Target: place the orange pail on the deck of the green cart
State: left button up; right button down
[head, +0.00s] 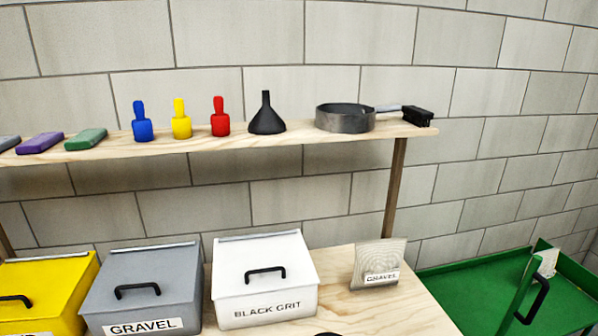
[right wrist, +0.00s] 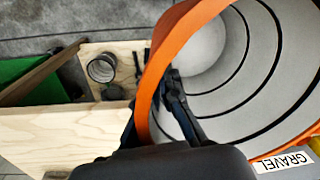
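The orange pail (right wrist: 157,62) fills the right half of the right wrist view, with its grey, dark-ringed inside facing the camera. My right gripper (right wrist: 172,92) is at the near side of its rim. The rim passes between the dark fingers, which look closed on it; the outer finger is partly hidden. The pail does not show in the head view. The green cart (head: 500,290) stands at the lower right of the head view, with its deck partly cut off. Part of its green also shows in the right wrist view (right wrist: 22,82). My left gripper is in neither view.
Below are yellow, grey (head: 145,280) and white (head: 263,275) lidded bins. A post (head: 395,185) and a gravel packet (head: 378,263) stand left of the cart.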

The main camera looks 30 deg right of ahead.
aim_at(498, 300)
jog(key=k+l, duration=0.1)
jog(key=l, duration=0.35)
jog(key=l+u, duration=0.15)
jog(key=l, duration=0.3)
jog(key=k+l, duration=0.2)
jog(key=l, duration=0.2)
jog(key=k+l+u, duration=0.1)
jog(key=l, duration=0.35)
jog(key=k+l+u, duration=0.1)
jog(key=l, duration=0.3)
jog(key=k+l, duration=0.15)
jog(key=l, duration=0.25)
jog(key=k+l+u, duration=0.1)
jog(key=l, duration=0.3)
jog(key=k+l+u, duration=0.1)
jog(key=l, duration=0.3)
jog(key=k+l+u, duration=0.1)
jog(key=l, duration=0.25)
jog(key=k+l+u, duration=0.1)
jog(key=l, duration=0.3)
jog(key=k+l+u, duration=0.1)
jog(key=l, duration=0.25)
jog(key=k+l+u, duration=0.1)
jog(key=k+l, duration=0.15)
jog(key=l+u, duration=0.1)
jog(key=l, duration=1.1)
jog(key=i, duration=0.05)
